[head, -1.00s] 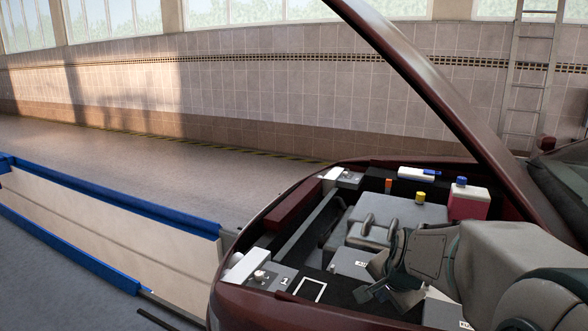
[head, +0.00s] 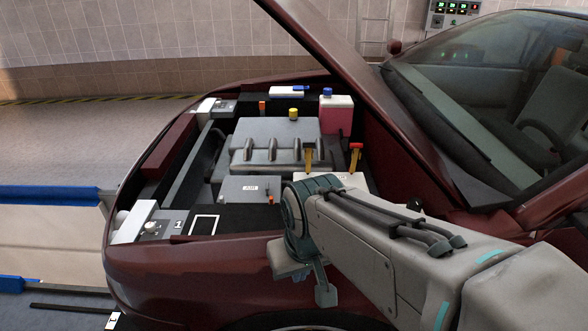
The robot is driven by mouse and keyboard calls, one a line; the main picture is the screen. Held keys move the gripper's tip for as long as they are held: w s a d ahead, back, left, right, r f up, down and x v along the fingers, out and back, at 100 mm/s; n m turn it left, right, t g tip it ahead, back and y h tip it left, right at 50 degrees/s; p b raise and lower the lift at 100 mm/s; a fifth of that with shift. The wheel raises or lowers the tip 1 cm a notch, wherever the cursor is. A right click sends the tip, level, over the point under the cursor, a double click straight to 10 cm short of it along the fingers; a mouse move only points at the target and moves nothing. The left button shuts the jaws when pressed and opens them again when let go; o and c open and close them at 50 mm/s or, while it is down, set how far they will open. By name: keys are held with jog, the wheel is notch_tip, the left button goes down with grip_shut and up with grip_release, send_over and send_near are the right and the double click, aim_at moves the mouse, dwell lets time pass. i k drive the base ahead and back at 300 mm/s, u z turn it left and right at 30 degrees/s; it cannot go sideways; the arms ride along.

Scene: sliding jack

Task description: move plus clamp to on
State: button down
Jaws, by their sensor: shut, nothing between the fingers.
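Two yellow clamp levers stand upright at the right side of the engine bay in the head view. One with a red top (head: 355,156) looks like the plus clamp; the other, yellow and dark (head: 308,158), stands to its left. Below them is a pale battery-like box (head: 345,180), partly hidden by my arm; any marks on it are too small to read. My gripper (head: 308,284) hangs in front of the car's dark red fender, lower than the levers and apart from them. It is shut and empty, and its fingers are seen partly from behind.
The raised hood (head: 330,50) slants above the bay, and the windshield (head: 480,110) is at right. A grey engine cover (head: 270,140), a pink bottle (head: 337,115) and a grey box (head: 250,188) fill the bay. A blue-edged lift (head: 50,193) stands at left.

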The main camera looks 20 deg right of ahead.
aim_at(356, 146)
jog(key=z, duration=1.1)
jog(key=k, duration=0.7)
jog(key=u, duration=0.45)
jog(key=i, duration=1)
jog(key=z, duration=0.05)
